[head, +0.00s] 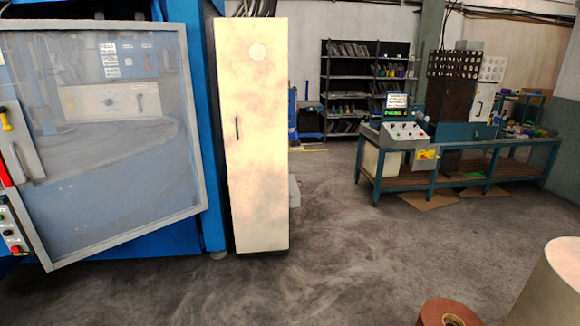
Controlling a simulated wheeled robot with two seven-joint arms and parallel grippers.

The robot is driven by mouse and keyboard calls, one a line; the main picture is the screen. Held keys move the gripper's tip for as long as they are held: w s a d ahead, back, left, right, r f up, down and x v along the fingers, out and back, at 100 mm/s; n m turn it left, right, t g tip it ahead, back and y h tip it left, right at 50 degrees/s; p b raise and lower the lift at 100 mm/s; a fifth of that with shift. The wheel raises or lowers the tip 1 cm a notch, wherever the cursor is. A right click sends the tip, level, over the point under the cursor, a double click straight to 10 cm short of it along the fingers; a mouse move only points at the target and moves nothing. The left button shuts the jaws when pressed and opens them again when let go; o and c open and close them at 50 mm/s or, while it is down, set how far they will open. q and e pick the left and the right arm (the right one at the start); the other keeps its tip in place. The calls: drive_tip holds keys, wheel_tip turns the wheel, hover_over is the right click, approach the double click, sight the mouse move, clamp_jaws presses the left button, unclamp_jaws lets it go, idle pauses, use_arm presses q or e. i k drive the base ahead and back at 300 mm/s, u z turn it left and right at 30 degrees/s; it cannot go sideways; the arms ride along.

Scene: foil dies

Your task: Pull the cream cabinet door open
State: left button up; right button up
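The tall, narrow cream cabinet (258,185) stands left of the middle in the head view, against the blue machine. Its door looks shut. A dark vertical handle (237,128) sits near the door's left edge, at about mid-height. Neither of my grippers is in view.
The blue machine (212,150) with a grey-framed clear panel (110,190) fills the left. A green workbench (470,165) with equipment stands at the right rear, dark shelves (352,85) at the back. A reddish roll (447,313) and cream cylinder (552,290) are front right. The middle floor is clear.

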sight(252, 53)
drive_tip(key=i, duration=2.95)
drive_tip(key=z, duration=0.25)
